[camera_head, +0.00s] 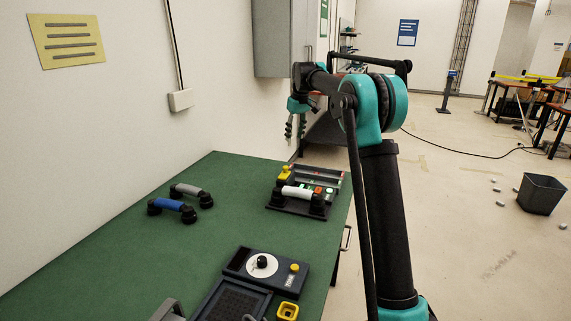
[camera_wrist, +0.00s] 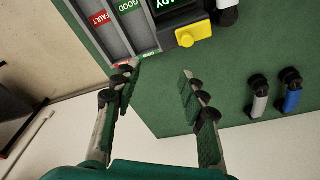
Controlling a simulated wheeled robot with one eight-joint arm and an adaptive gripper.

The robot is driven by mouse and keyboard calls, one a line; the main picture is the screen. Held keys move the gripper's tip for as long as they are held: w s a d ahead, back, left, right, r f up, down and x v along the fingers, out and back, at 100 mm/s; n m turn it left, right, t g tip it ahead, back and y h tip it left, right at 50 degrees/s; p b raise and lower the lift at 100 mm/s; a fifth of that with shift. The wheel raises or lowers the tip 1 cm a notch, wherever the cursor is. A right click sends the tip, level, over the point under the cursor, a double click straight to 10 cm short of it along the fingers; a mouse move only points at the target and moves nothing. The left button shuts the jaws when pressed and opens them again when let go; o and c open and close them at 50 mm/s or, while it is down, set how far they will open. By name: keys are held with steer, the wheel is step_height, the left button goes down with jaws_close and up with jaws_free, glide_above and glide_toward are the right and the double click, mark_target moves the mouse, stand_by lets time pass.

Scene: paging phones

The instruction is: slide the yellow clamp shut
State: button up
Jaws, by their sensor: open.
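The yellow clamp (camera_head: 285,173) is at the back left of a dark test fixture (camera_head: 272,205) on the green table. In the wrist view the yellow clamp (camera_wrist: 194,31) sticks out from the fixture's edge, above the gap between my fingers. My gripper (camera_head: 295,126) is raised beyond the table's far edge, pointing down. In the wrist view my gripper (camera_wrist: 160,80) is open and empty, its fingers apart and not touching the clamp. A white handset (camera_head: 298,193) lies across the front of the fixture.
Trays marked FAULT (camera_wrist: 100,20) and GOOD (camera_wrist: 128,8) adjoin the fixture. Blue (camera_head: 168,204) and grey (camera_head: 185,190) handsets lie to the left. A dial box (camera_head: 263,265) and yellow cup (camera_head: 287,311) are at the front. The green table (camera_head: 110,250) is otherwise fairly clear; a wall borders its left.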

mark_target(285, 167)
steer(key=s+a+r+n+g+h, duration=0.1)
steer(key=s+a+r+n+g, duration=0.1)
steer(key=s+a+r+n, duration=0.3)
steer(key=shift+m, duration=0.7)
steer(key=f, duration=0.5)
steer(key=w+d+f, duration=0.1)
steer(key=f, duration=0.5)
steer(key=w+f, duration=0.1)
steer(key=f, duration=0.4)
steer(key=shift+d+f, duration=0.15)
steer(key=shift+f, duration=0.15)
jaws_close()
